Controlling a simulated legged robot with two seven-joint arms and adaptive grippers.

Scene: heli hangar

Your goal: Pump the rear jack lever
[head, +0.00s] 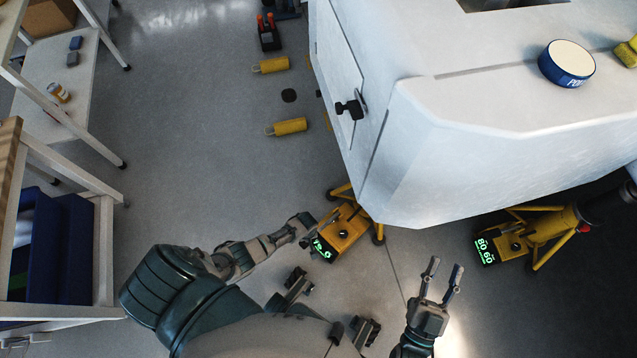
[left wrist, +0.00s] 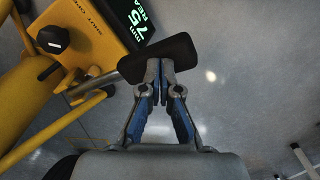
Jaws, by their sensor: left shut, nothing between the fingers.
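A yellow jack (head: 345,228) with a green-lit display stands under the near corner of the white body. In the left wrist view the jack (left wrist: 85,35) shows a black knob and a display (left wrist: 135,15) reading "75 mm" with a cut-off word under it. Its lever ends in a black crossbar handle (left wrist: 170,58). My left gripper (left wrist: 160,65) is shut and empty, its fingertips right at the handle; I cannot tell whether they touch it. In the head view my left gripper (head: 308,232) is beside the jack, partly hidden. My right gripper (head: 445,266) is open and empty above the floor.
A second yellow jack (head: 540,230) with a lit display stands to the right. The white body (head: 480,150) overhangs the jacks. Yellow cylinders (head: 288,127) lie on the floor, and shelving (head: 70,110) lines the left. The floor between is clear.

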